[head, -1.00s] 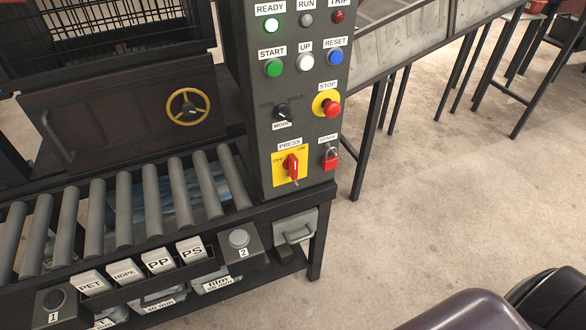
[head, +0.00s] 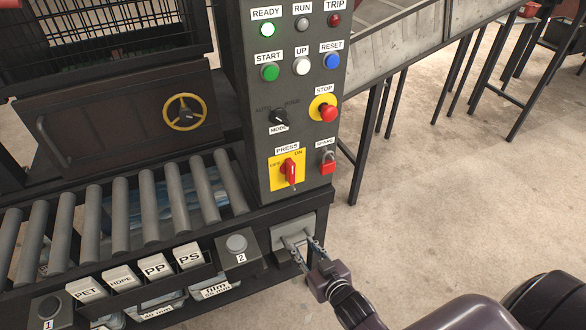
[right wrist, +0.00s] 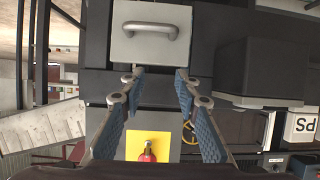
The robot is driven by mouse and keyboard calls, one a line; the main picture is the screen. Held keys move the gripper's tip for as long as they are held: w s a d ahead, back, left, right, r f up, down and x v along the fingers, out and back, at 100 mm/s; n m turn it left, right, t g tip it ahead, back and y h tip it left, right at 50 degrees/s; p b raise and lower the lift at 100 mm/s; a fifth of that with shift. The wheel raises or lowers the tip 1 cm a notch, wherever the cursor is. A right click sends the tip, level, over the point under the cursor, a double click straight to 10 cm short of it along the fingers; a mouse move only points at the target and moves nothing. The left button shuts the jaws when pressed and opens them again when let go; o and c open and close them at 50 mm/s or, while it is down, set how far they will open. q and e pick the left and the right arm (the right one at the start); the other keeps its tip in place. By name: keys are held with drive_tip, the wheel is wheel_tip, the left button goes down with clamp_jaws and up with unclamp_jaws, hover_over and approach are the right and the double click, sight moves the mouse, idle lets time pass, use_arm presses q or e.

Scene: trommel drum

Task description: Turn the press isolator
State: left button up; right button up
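The press isolator is a red rotary handle (head: 290,174) on a yellow plate (head: 275,183) under the PRESS label, low on the dark control panel. OFF is marked at the plate's left and ON at its upper right; the handle stands roughly upright. My right gripper (head: 302,245) is open and empty, below the isolator and apart from it, in front of the grey drawer. In the right wrist view the open fingers (right wrist: 156,75) show blue pads, with the red handle (right wrist: 147,156) at the bottom, partly cut off by the gripper body. My left gripper is not in view.
A red padlock (head: 327,165) under the SPARE label hangs just right of the isolator. The red STOP button (head: 329,113) and MODE knob (head: 280,116) are above. The grey drawer's handle (right wrist: 150,28) is close to the fingers.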

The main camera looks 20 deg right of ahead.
sight(293, 168)
drive_tip(key=w+d+r+t, duration=0.1)
drive_tip(key=w+r+t, duration=0.1)
drive_tip(key=r, duration=0.9)
drive_tip(key=w+r+t, duration=0.1)
drive_tip(key=r+t, duration=0.2)
drive_tip(key=r, duration=0.8)
drive_tip(key=w+b, duration=0.2)
drive_tip(key=w, duration=0.5)
drive_tip(key=shift+w+f, duration=0.15)
drive_tip(key=shift+w, duration=0.2)
clamp_jaws()
